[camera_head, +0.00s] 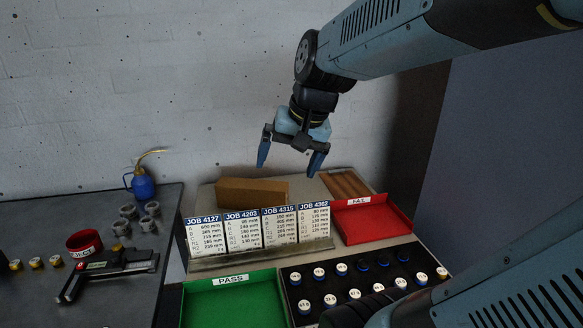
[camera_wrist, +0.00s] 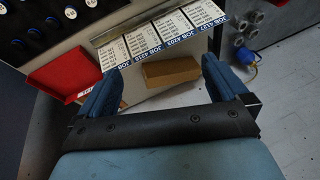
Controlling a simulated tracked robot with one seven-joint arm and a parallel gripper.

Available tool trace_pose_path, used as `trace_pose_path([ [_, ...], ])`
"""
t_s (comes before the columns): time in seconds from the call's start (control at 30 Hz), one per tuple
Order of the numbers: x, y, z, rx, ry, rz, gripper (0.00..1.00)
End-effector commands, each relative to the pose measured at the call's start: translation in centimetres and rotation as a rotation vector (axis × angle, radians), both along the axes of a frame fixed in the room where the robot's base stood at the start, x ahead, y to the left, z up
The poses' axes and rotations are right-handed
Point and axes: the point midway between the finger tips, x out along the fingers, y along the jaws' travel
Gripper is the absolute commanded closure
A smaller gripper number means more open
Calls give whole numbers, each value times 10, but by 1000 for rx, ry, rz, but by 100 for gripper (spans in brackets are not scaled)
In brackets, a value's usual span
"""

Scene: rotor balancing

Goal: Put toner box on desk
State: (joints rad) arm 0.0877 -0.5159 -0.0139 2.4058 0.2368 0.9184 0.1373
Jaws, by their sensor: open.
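A plain brown box (camera_head: 250,191), the only box in view that could be the toner box, lies on the light tabletop behind the row of job cards; I see no label on it. The box also shows in the wrist view (camera_wrist: 171,71), between the fingers and beyond their tips. My gripper (camera_head: 290,162) is open and empty, above the tabletop and a little right of the box. Its blue fingers (camera_wrist: 158,80) point down, apart from the box. A dark grey desk (camera_head: 150,215) stands at the left; I cannot tell which surface the task calls the desk.
Job cards (camera_head: 262,228) stand upright in front of the box. A green PASS tray (camera_head: 233,305), a red FAIL tray (camera_head: 372,222) and a black tray of capped pieces (camera_head: 290,308) surround them. A blue oil can (camera_head: 143,187), a red cup (camera_head: 84,243) and several grey cylinders occupy the left desk.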

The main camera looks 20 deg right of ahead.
Motion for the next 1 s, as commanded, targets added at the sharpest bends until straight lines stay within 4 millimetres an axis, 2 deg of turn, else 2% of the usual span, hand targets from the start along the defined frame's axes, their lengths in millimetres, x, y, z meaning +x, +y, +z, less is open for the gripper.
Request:
trace_pose_path([
  [0.1,-27,-3,6,-111,-66,111,0],
  [0.27,-52,-10,8,-232,-126,222,0],
  [0.33,-58,-6,9,-266,-142,251,0],
  [0.5,-65,-7,9,-303,-157,282,0],
  [1.0,-64,-8,9,-301,-156,281,0],
])
